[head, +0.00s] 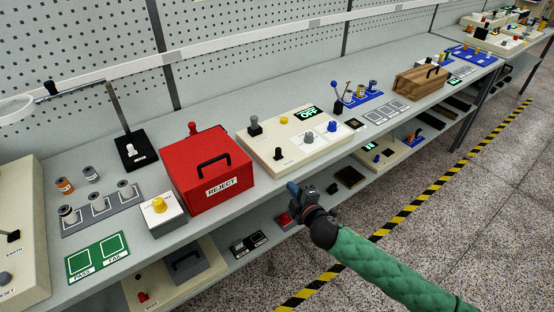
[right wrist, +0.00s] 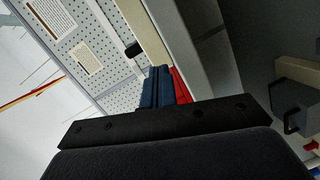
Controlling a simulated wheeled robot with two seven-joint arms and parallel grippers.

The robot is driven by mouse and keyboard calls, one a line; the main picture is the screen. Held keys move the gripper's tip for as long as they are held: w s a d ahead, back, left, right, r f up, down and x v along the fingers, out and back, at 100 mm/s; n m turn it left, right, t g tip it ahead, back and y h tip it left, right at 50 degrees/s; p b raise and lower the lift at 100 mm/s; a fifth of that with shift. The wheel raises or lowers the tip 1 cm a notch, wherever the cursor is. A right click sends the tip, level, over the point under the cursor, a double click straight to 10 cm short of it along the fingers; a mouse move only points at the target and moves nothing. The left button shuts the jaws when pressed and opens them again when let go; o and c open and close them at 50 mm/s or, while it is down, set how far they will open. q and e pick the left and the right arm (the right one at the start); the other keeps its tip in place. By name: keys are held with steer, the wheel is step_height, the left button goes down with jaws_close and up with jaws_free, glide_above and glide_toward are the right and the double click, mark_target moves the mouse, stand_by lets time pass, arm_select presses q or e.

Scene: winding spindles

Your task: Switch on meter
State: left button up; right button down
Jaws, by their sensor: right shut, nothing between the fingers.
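The meter (head: 262,143) is a cream box on the bench with a small dark display (head: 308,113) that shows green text, seemingly OFF. My right gripper (head: 292,188) is in front of the bench edge, apart from the meter. Its blue fingers are shut and empty, and they show in the right wrist view (right wrist: 160,85). My left gripper is not in view.
A red REJECT box (head: 205,168) with a black handle stands left of the meter. A wooden box (head: 421,82) and blue trays stand to the right. A lower shelf holds several devices. The floor in front is open, with a yellow-black stripe (head: 400,210).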

mark_target(277, 166)
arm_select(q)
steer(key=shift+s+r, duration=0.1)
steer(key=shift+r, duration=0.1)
arm_select(e)
steer(key=a+r+n, duration=0.1)
steer(key=s+r+n+y, duration=0.1)
steer(key=r, duration=0.1)
steer(key=s+a+r+n+y, duration=0.1)
steer(key=n, duration=0.1)
steer(key=shift+s+a+r, duration=0.1)
steer(key=shift+a+r, duration=0.1)
steer(key=shift+a, duration=0.15)
